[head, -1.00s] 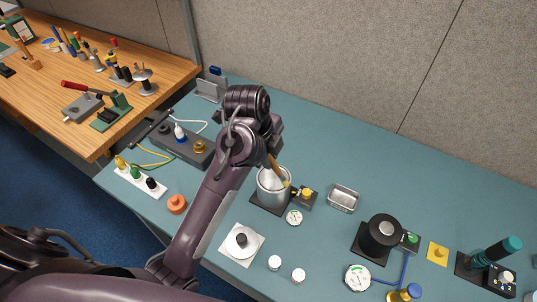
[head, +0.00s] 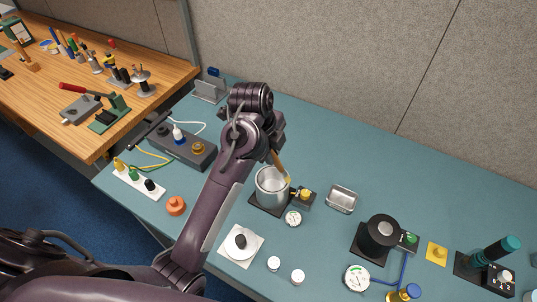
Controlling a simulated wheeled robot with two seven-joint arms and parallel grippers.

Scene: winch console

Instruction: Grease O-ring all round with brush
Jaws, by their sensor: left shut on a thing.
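My left gripper (head: 272,148) is above the metal pot (head: 269,193), largely hidden behind my own wrist. It is shut on a brush with a wooden handle (head: 278,163) that slants down to the pot's far right rim. The brush tip is small, yellowish and at or just above the rim; I cannot tell whether it touches. The pot is an open silver cylinder on a dark square base (head: 262,207). I cannot make out the O-ring at this size. My right gripper is not in view.
A small metal tray (head: 341,199) lies right of the pot. A black cylinder (head: 380,233) stands farther right. A white pad with a lidded disc (head: 240,244) and an orange knob (head: 176,205) are in front. The teal table is clear behind the tray.

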